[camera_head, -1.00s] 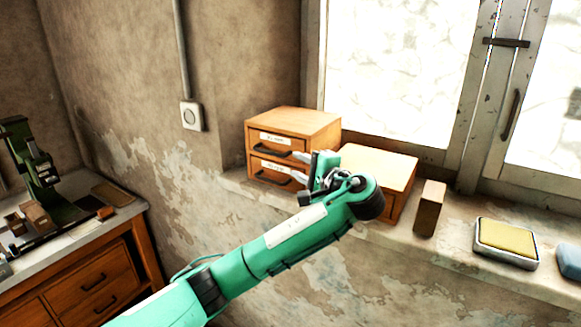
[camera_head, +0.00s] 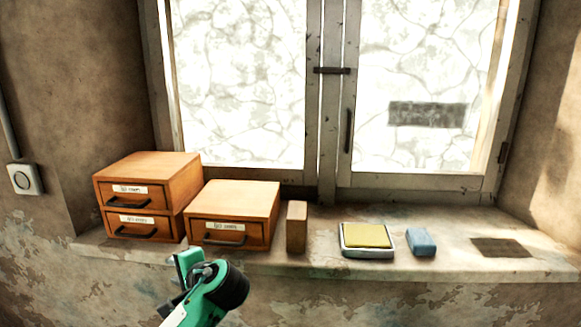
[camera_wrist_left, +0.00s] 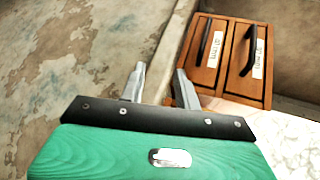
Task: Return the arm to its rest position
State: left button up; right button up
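My left arm (camera_head: 205,295) is green with a dark round joint and comes in at the bottom of the head view, in front of the window sill and below the wooden drawer boxes. Its gripper (camera_head: 186,270) is partly hidden by the wrist. In the left wrist view the two grey fingers of the left gripper (camera_wrist_left: 160,85) stand apart with nothing between them. The two-drawer box (camera_wrist_left: 225,55) lies beyond the right finger, apart from it as far as I can tell. My right gripper does not show.
On the sill stand a two-drawer box (camera_head: 150,190), a single-drawer box (camera_head: 235,210), a wooden block (camera_head: 297,228), a tin with a yellow pad (camera_head: 367,237) and a blue block (camera_head: 421,242). A dark patch (camera_head: 500,248) lies at the right. The drawers look shut.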

pick_arm(q)
jog(key=s+d+f+n+g+h, duration=0.25)
jog(key=s+f+h, duration=0.45)
jog(key=s+f, duration=1.1)
jog(key=s+d+f+n+g+h, duration=0.15)
jog(key=s+f, duration=0.25)
jog(key=s, duration=0.5)
jog(key=s+f+n+g+h, duration=0.1)
jog(key=s+f+n+h, duration=0.2)
jog(key=s, duration=0.7)
notch_tip(320, 180, down, 31)
jog(key=g, duration=0.1)
jog(key=s+a+f+g, duration=0.1)
jog(key=s+a+f, duration=0.2)
jog(key=s+f, duration=1.6)
jog(key=shift+s+a+f+m, duration=0.2)
jog(key=shift+f+m, duration=0.1)
jog(key=shift+f, duration=0.15)
